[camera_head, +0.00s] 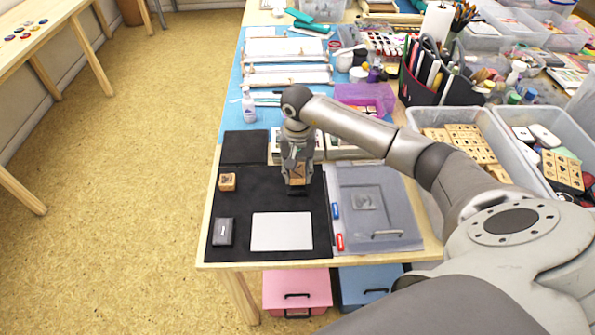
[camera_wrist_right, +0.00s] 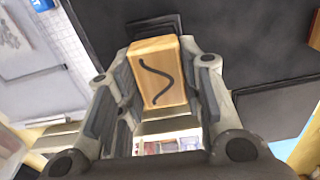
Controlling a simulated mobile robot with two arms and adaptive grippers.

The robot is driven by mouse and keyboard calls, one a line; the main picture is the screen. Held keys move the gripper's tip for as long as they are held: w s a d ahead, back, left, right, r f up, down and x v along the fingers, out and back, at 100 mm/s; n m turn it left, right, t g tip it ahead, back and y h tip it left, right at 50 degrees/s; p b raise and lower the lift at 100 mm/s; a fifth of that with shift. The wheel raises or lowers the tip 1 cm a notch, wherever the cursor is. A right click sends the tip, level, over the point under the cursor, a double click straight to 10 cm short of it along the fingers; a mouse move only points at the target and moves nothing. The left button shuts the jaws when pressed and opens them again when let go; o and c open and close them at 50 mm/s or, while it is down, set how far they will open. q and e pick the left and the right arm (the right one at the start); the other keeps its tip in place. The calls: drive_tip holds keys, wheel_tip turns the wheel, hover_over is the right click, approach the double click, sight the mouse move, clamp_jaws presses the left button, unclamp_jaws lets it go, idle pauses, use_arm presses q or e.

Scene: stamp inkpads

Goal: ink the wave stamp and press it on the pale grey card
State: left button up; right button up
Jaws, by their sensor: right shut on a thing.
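My right gripper (camera_head: 297,181) points down over the black mat and is shut on the wave stamp (camera_head: 298,173). In the right wrist view the wooden wave stamp (camera_wrist_right: 161,75), with a dark wavy line on its face, sits between the fingers of the gripper (camera_wrist_right: 160,85). A dark flat pad (camera_wrist_right: 152,25) shows just beyond the stamp; I cannot tell if they touch. In the head view this pad is mostly hidden under the gripper. The pale grey card (camera_head: 281,231) lies flat and bare on the mat, nearer the front edge. My left gripper is not in view.
Another wooden stamp (camera_head: 227,181) and a dark grey case (camera_head: 224,231) stand at the left of the black mat (camera_head: 262,196). A grey lidded box (camera_head: 372,212) lies to the right. Bins of wooden stamps (camera_head: 466,142) are farther right. The mat around the card is clear.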

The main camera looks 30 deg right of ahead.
sight(297, 171)
drive_tip(key=shift+r, duration=0.15)
drive_tip(key=shift+r+p, duration=1.5)
drive_tip(key=shift+r, duration=1.15)
